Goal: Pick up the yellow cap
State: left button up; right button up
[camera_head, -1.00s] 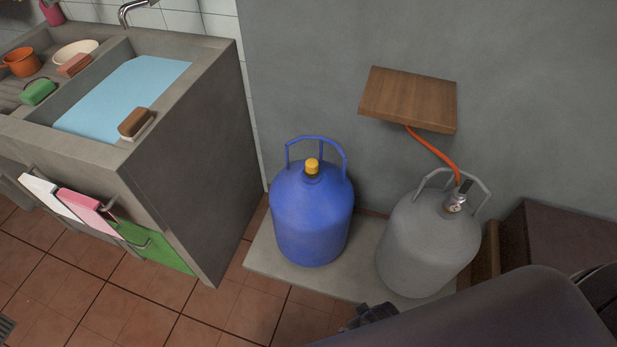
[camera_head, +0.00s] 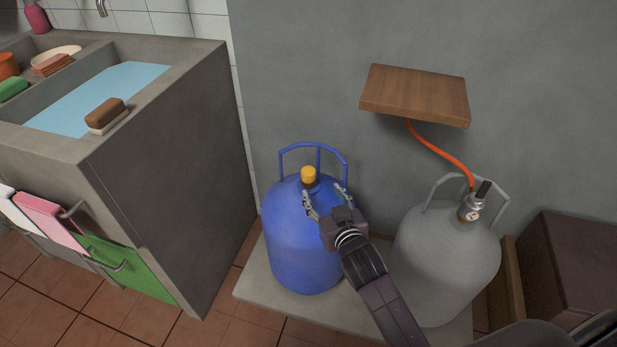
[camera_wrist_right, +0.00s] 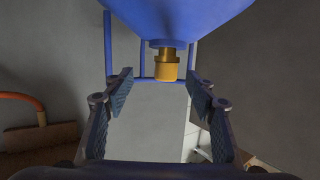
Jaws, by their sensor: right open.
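The yellow cap (camera_head: 308,174) sits on top of the blue gas cylinder (camera_head: 298,240), inside its blue handle frame. In the right wrist view the yellow cap (camera_wrist_right: 166,66) shows ahead of and between my open fingers, on the neck of the blue cylinder (camera_wrist_right: 185,14), which appears upside down. My right gripper (camera_head: 325,193) is open and empty, in front of the upper body of the blue cylinder, just below and right of the cap in the head view. The cap is apart from the fingers. My left gripper is not in view.
A grey cylinder (camera_head: 445,255) with a regulator (camera_head: 471,207) and orange hose (camera_head: 440,149) stands right of the blue one. A wooden shelf (camera_head: 415,93) juts from the wall above. A concrete sink (camera_head: 180,170) stands at left. The blue handle frame (camera_head: 345,165) surrounds the cap.

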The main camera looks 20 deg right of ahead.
aim_at(311, 176)
jog(key=shift+t+y, duration=0.3)
jog(key=shift+t, duration=0.3)
jog(key=w, duration=0.3)
jog(key=w+r+b, duration=0.1)
jog(key=shift+w+a, duration=0.4)
jog(key=w, duration=0.2)
jog(key=w+f+b, duration=0.1)
jog(key=w, duration=0.1)
jog(key=shift+w+a+f, duration=0.1)
jog(key=shift+w+f, duration=0.05)
jog(key=shift+f, duration=0.05)
jog(key=shift+w+b, duration=0.3)
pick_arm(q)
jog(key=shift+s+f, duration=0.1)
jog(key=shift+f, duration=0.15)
pick_arm(e)
jog(key=c, duration=0.9)
